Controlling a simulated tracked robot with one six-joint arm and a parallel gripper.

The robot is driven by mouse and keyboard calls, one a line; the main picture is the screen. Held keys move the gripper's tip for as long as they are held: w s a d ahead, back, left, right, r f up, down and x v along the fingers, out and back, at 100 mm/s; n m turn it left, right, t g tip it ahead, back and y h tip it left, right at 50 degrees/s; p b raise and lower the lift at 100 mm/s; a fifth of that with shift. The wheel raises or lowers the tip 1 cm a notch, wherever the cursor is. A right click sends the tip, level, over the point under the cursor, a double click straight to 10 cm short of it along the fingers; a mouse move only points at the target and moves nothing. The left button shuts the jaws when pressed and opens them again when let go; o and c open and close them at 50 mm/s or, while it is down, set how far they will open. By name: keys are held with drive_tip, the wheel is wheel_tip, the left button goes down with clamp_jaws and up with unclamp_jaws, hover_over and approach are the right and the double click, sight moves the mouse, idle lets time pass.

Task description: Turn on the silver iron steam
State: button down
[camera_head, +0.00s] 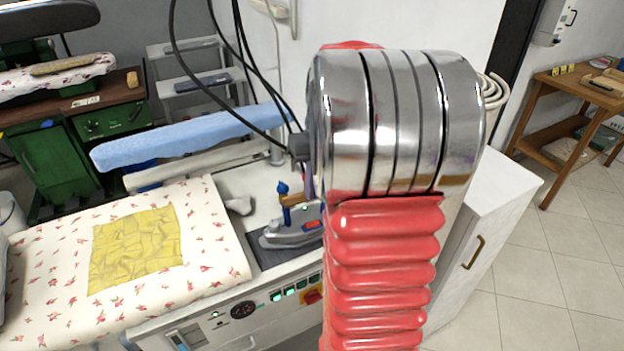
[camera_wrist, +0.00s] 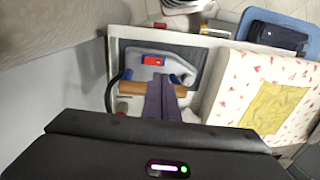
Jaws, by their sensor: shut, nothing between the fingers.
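The silver iron (camera_head: 288,238) stands on a dark rest at the right end of the ironing station. It has blue parts, a brown handle and a red-and-blue patch on its side. In the wrist view the iron (camera_wrist: 180,64) lies beyond my gripper, with a red switch (camera_wrist: 153,61) on it and its brown handle (camera_wrist: 133,88) running sideways. My gripper (camera_wrist: 162,80) is shut and empty, its dark fingers overlapping the handle in the picture; contact cannot be told. In the head view my arm hides most of the gripper and part of the iron.
The padded floral board (camera_head: 220,262) with a yellow cloth (camera_head: 135,245) lies left of the iron. A blue sleeve board (camera_head: 190,135) is behind. Black cables hang above. A control panel (camera_head: 270,300) is in front. A white cabinet (camera_head: 490,220) stands right.

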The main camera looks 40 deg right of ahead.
sight(312, 223)
drive_tip(key=f, duration=0.6)
drive_tip(key=a+f, duration=0.1)
drive_tip(key=f, duration=0.2)
drive_tip(key=shift+w+f, duration=0.15)
drive_tip(key=shift+w+a+f, duration=0.1)
drive_tip(key=shift+a, duration=0.1)
drive_tip(key=shift+d, duration=0.35)
drive_tip(key=shift+s+d+r, duration=0.2)
drive_tip(key=shift+s+d, duration=0.15)
drive_tip(key=shift+d, duration=0.2)
drive_tip(key=shift+r, duration=0.1)
